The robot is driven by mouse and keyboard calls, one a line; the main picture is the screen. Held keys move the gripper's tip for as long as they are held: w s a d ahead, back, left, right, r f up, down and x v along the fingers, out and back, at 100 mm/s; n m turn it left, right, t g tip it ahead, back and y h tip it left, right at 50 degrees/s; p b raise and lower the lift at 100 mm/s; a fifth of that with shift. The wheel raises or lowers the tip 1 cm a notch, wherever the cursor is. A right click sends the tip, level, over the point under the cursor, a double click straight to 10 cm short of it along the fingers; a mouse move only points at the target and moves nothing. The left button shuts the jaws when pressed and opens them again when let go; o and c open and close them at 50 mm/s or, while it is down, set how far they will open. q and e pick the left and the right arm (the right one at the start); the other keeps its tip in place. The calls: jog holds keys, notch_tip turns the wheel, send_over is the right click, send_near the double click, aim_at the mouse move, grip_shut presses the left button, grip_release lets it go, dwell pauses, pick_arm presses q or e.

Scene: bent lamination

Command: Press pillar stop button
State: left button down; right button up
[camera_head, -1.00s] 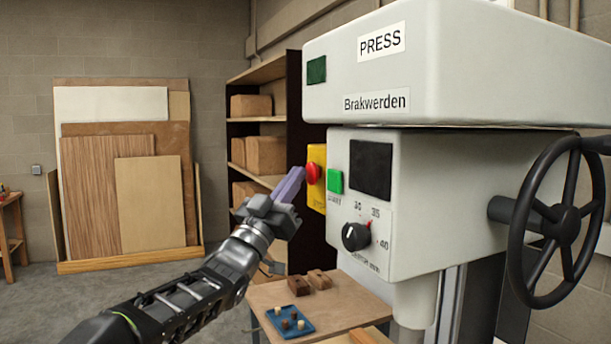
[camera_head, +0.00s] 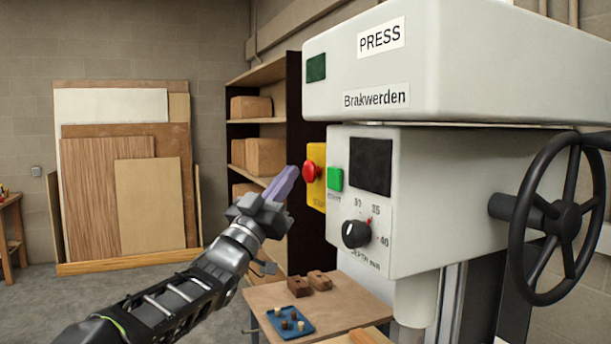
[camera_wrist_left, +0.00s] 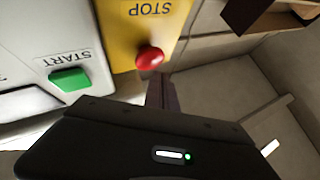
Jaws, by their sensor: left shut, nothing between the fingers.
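The red stop button (camera_head: 311,169) sits on a yellow plate (camera_head: 318,190) on the left side of the press housing. My left gripper (camera_head: 291,172) is shut and empty, its purple fingers pointing up and right. The fingertips are just left of the button and appear apart from it. In the left wrist view, the red button (camera_wrist_left: 149,58) stands on the yellow plate marked STOP (camera_wrist_left: 140,28), just beyond the dark fingers (camera_wrist_left: 160,95). The green START button (camera_head: 335,179) is to its right, and it also shows in the wrist view (camera_wrist_left: 71,79). My right gripper is out of view.
The grey press (camera_head: 440,190) has a black dial (camera_head: 356,235) and a large handwheel (camera_head: 553,220). Below is a wooden table (camera_head: 270,295) with a blue tray (camera_head: 290,322) and brown blocks (camera_head: 313,282). Shelves (camera_head: 270,120) stand behind. The space left of my arm is open.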

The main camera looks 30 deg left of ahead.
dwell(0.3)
pick_arm(q)
jog(key=shift+s+a+b, duration=0.3)
jog(key=shift+s+a, duration=0.45)
jog(key=shift+s, duration=0.3)
jog(key=shift+s+a+b, duration=0.3)
jog(key=shift+s+a, duration=0.4)
jog(key=shift+s, duration=0.35)
